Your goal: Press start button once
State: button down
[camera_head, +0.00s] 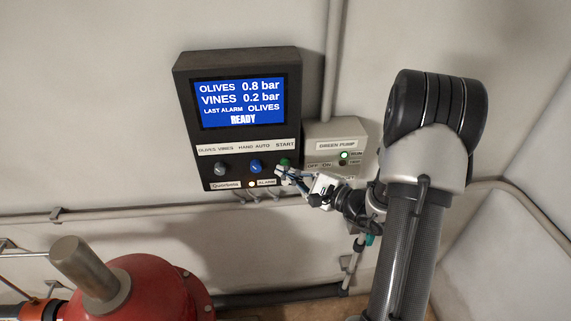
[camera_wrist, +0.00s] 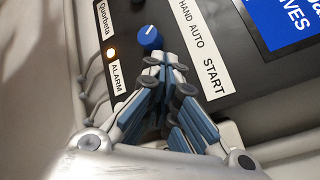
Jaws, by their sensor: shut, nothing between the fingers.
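The green start button (camera_head: 285,163) is on the lower right of the dark control panel (camera_head: 237,122), below the START label (camera_head: 285,144). My gripper (camera_head: 281,172) is shut and empty, with its fingertips at or just in front of the button's lower edge. I cannot tell whether they touch it. In the wrist view my shut gripper (camera_wrist: 178,72) points at the panel beside the START label (camera_wrist: 215,78), and the fingers hide the button there. The panel screen (camera_head: 239,103) reads OLIVES 0.8 bar, VINES 0.2 bar, LAST ALARM OLIVES, READY.
A blue HAND/AUTO knob (camera_head: 255,166) and a grey OLIVES/VINES knob (camera_head: 220,169) sit left of the button. The alarm lamp (camera_head: 252,184) glows. A red tank (camera_head: 140,288) is at the lower left.

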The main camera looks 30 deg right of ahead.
jog(key=shift+w, duration=0.1)
dwell(0.3)
jog(key=shift+w+d+b, duration=0.2)
jog(key=shift+w+b, duration=0.1)
jog(key=shift+b, duration=0.05)
jog(key=shift+w+d, duration=0.2)
jog(key=shift+w, duration=0.3)
dwell(0.7)
jog(key=shift+s+a+b, duration=0.1)
jog(key=shift+s+b, duration=0.1)
jog(key=shift+b, duration=0.15)
jog(key=shift+s+a+b, duration=0.3)
jog(key=shift+s, duration=0.4)
jog(key=shift+s+a+b, duration=0.25)
jog(key=shift+s+a, duration=0.05)
jog(key=shift+s, duration=0.45)
jog(key=shift+s+a+b, duration=0.25)
jog(key=shift+s+a, duration=0.1)
jog(key=shift+s, duration=0.45)
jog(key=shift+s+a+b, duration=0.25)
jog(key=shift+s+a, duration=0.05)
jog(key=shift+s, duration=0.45)
